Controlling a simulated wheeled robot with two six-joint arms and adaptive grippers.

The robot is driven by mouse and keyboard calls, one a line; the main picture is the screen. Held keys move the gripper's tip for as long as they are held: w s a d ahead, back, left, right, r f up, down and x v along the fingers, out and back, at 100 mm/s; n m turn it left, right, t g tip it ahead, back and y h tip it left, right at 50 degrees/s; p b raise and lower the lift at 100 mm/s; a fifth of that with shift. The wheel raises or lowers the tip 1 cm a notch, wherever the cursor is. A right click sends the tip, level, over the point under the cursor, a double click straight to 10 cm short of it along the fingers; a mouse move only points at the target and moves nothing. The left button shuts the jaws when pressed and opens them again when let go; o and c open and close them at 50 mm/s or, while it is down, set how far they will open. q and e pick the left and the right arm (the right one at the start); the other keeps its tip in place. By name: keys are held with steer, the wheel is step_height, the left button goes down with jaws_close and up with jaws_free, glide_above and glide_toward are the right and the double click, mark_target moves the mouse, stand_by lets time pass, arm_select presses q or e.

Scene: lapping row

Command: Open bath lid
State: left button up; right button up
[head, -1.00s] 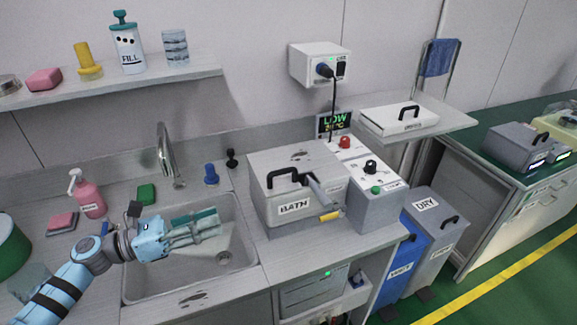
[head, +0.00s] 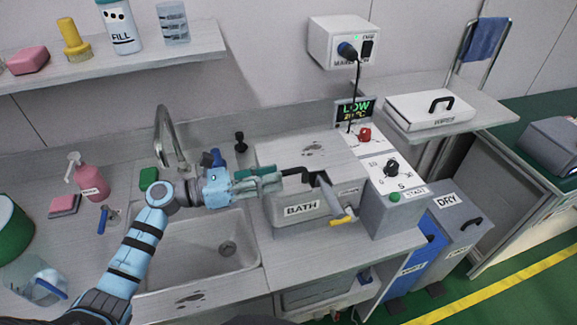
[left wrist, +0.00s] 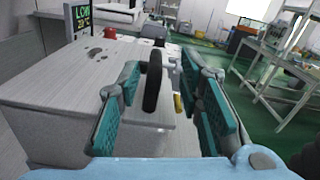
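The grey box labelled BATH (head: 285,213) stands on the counter right of the sink, with its flat lid (head: 310,150) shut on top. A black arched handle (head: 296,173) is at the lid's front; it also shows upright in the left wrist view (left wrist: 153,80). My left gripper (head: 279,182) is at the handle, its left end hidden by the teal fingers. In the left wrist view the fingers (left wrist: 158,78) are apart, with the handle between and ahead of them and gaps on both sides. My right gripper is out of view.
A grey lever with a yellow grip (head: 341,220) is at the bath's front right. A control box (head: 385,208) with a red knob and green button stands beside it. The sink (head: 205,250) and its tap (head: 165,135) are left. A shelf (head: 110,68) runs above.

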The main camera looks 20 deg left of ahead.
mark_target(289, 172)
arm_select(q)
steer(key=x, duration=0.5)
steer(key=shift+w+f+p, duration=0.25)
steer(key=shift+w+p, duration=0.05)
steer(key=shift+s, duration=0.15)
jaws_close()
